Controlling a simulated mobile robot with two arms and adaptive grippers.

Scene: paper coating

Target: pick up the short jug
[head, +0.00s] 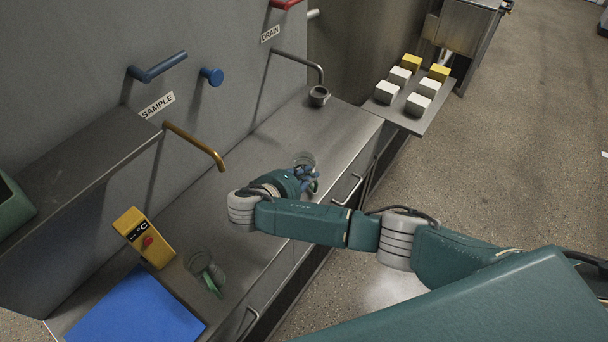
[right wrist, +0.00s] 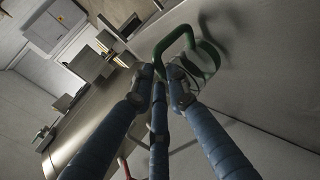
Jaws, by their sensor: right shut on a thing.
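A clear jug (head: 304,159) is at the fingers of my right gripper (head: 309,181) above the steel counter (head: 255,150) in the head view. In the right wrist view, the fingers (right wrist: 160,80) are closed around its green handle (right wrist: 178,38), and its clear body (right wrist: 207,57) shows beside the handle. I cannot tell whether its base touches the counter. A second clear jug (head: 199,262) with a green handle (head: 212,283) stands nearer on the counter. The views do not settle which jug is shorter. My left gripper is out of view.
A yellow °C device (head: 145,238) and a blue mat (head: 135,309) lie at the near left. A brass spout (head: 195,144) hangs over the counter. White and yellow blocks sit on a tray (head: 416,124) at upper right.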

